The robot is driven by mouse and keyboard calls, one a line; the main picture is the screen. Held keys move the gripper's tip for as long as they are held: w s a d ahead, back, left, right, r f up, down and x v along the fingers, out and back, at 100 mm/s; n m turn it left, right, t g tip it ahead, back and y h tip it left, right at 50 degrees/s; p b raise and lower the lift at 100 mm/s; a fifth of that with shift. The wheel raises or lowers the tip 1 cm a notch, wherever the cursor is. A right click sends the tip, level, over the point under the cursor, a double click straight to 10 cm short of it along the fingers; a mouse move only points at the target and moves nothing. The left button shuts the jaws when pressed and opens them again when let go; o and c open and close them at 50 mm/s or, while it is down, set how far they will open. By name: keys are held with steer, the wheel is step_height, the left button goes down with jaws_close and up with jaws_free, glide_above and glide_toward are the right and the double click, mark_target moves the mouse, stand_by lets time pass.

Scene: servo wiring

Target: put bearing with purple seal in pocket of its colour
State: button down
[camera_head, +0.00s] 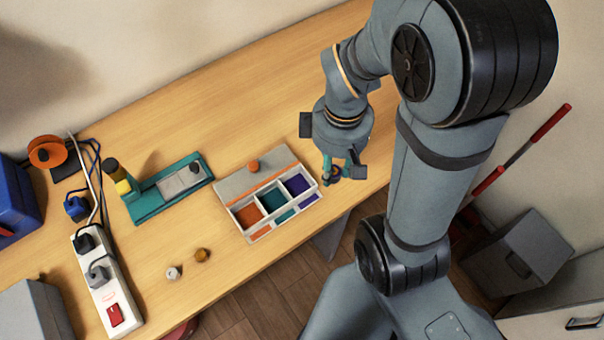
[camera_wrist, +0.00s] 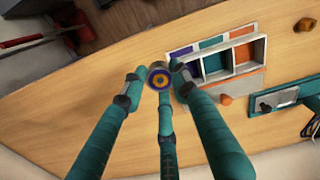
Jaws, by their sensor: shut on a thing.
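My gripper (camera_head: 344,170) is over the table just right of the sorting tray (camera_head: 236,187). Its fingers are shut on the bearing with the purple seal (camera_wrist: 159,78), which shows as a ring with a purple band and yellowish centre between the fingertips in the wrist view. In the head view the bearing is small and partly hidden by the fingers. The tray has an orange pocket (camera_head: 249,214), a teal pocket (camera_head: 273,201) and a purple pocket (camera_head: 297,185), the last nearest my gripper. In the wrist view a finger partly covers the purple pocket.
An orange knob (camera_head: 253,166) stands on the tray's grey lid. Two small round parts, one pale (camera_head: 173,272) and one brown (camera_head: 202,255), sit near the front edge. A teal fixture (camera_head: 172,190) and a power strip (camera_head: 103,280) are to the left. Bare table lies behind the tray.

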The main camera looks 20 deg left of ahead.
steer(key=a+f+p, duration=0.1)
steer(key=a+f, duration=0.3)
steer(key=a+f+p, duration=0.1)
steer(key=a+f, duration=0.3)
steer(key=f, duration=0.1)
steer(key=shift+s+a+f, duration=0.15)
steer(key=shift+a, duration=0.1)
steer(key=shift+f+b, duration=0.5)
steer(key=shift+d, duration=0.1)
steer(key=shift+s+d, duration=0.1)
steer(key=c, duration=1.8)
jaws_free()
steer(key=o, duration=0.4)
steer(key=shift+f, duration=0.2)
